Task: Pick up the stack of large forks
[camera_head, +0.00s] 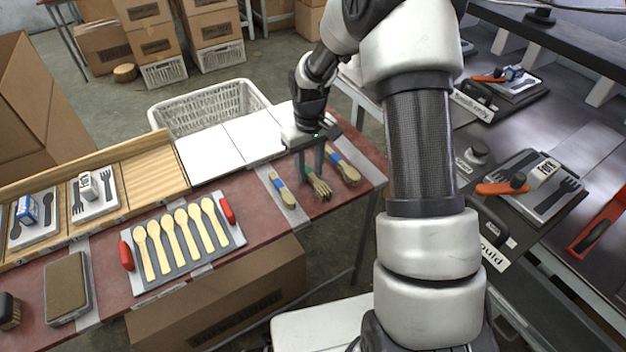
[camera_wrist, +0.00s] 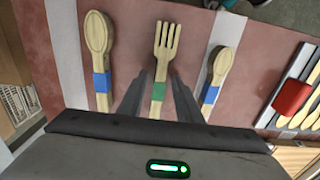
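The stack of large wooden forks (camera_wrist: 164,42), wrapped with a green band, lies on the red tabletop in the middle of the wrist view. It also shows below my gripper in the head view (camera_head: 319,187). My gripper (camera_wrist: 160,78) is open, with one finger on each side of the fork handles near the green band. In the head view, my gripper (camera_head: 312,172) points down over the handle end. I cannot tell whether the fingers touch the forks or how far down they reach.
Blue-banded wooden spoon stacks lie on both sides of the forks, the larger (camera_wrist: 98,40) and the smaller (camera_wrist: 222,65). A tray of spoons (camera_head: 240,238) with red handles is left in the head view. White panels (camera_head: 212,150) and a white basket (camera_head: 262,98) are behind.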

